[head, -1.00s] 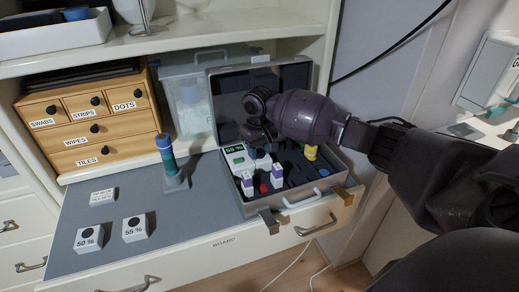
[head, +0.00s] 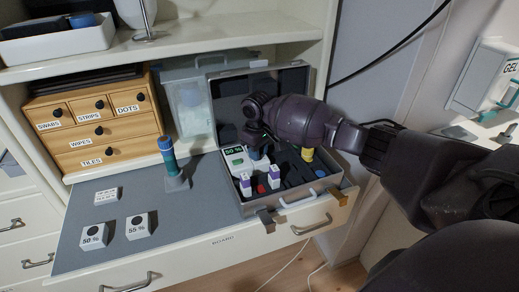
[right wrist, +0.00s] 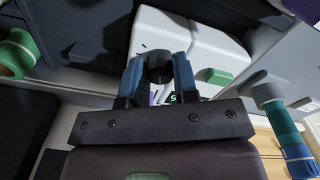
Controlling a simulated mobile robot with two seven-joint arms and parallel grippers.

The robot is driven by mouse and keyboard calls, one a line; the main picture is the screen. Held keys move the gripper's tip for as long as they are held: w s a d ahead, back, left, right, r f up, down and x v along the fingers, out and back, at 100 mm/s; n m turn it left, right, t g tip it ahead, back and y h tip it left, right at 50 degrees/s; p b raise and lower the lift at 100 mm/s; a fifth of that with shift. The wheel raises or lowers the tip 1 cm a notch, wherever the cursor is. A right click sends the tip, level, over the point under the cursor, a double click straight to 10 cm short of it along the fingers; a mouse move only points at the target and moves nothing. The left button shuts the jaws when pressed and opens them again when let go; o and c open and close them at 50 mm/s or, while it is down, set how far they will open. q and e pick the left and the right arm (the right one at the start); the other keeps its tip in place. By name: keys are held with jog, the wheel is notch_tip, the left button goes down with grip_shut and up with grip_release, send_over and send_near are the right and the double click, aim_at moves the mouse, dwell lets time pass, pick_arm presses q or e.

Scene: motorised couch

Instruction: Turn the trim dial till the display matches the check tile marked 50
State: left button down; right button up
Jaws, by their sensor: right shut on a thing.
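The display (head: 233,150) in the open case shows green characters that appear to read 50 %. The check tile marked 50 % (head: 93,236) stands on the grey board at the lower left, with the check tile marked 55 % (head: 138,227) just right of it. My right gripper (head: 258,150) reaches down into the case beside the display. In the right wrist view its two blue fingers (right wrist: 158,74) are shut on the dark round trim dial (right wrist: 160,62). The dial is mostly hidden by the gripper in the head view. My left gripper is not in view.
The open case (head: 318,190) also holds purple-and-white bottles (head: 262,182) and a yellow-topped item (head: 307,155). A teal pen-like tool (head: 168,158) stands in a grey holder left of the case. A wooden drawer box (head: 95,125) is behind. The board's left middle is mostly clear.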

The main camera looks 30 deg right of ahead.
jog(key=shift+n+p, duration=0.4)
jog(key=shift+n, duration=0.6)
jog(key=o, duration=0.9)
jog(key=shift+o, duration=0.2)
notch_tip(320, 180, up, 11)
jog(key=p, duration=0.2)
jog(key=shift+a+f, duration=0.1)
